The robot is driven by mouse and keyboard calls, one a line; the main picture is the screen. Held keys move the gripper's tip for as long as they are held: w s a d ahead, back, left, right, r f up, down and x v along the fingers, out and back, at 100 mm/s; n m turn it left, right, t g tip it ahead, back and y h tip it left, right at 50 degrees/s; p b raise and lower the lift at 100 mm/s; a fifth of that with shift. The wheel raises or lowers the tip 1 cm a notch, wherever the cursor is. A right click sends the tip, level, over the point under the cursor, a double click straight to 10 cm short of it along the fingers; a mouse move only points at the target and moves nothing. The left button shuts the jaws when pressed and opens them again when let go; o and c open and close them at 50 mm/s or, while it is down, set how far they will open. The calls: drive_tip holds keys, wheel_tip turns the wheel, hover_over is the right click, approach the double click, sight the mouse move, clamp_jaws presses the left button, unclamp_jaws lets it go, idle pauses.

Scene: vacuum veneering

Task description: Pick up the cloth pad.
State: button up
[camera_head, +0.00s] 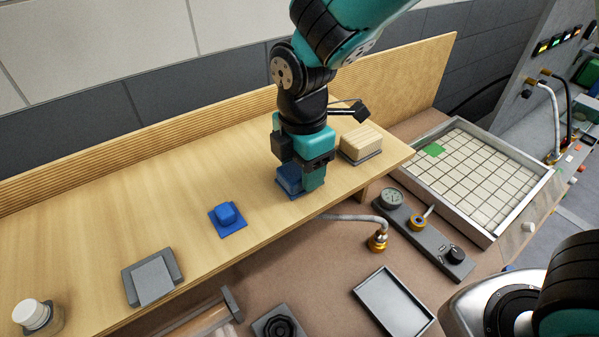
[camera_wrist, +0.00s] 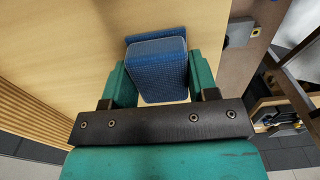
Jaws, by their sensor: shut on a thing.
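The cloth pad (camera_head: 288,180) is a blue block with a woven surface, at the front edge of the wooden shelf in the head view. It also shows in the wrist view (camera_wrist: 158,72), between the two green fingers. My gripper (camera_head: 299,172) points down and is shut on the pad, with a finger on each side. A flat blue base (camera_head: 302,195) shows under the pad, and a blue edge (camera_wrist: 155,35) shows beyond it in the wrist view. I cannot tell whether pad and base touch.
A pale wooden block (camera_head: 361,141) stands close on the right. A smaller blue piece on a blue square (camera_head: 229,225) lies to the left. A grey block (camera_head: 152,280) and a white-lidded jar (camera_head: 32,315) are farther left. Hose fittings (camera_head: 378,240) stand below.

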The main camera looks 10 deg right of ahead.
wheel_tip(320, 180, up, 20)
drive_tip(key=b, duration=0.3)
idle(0.3)
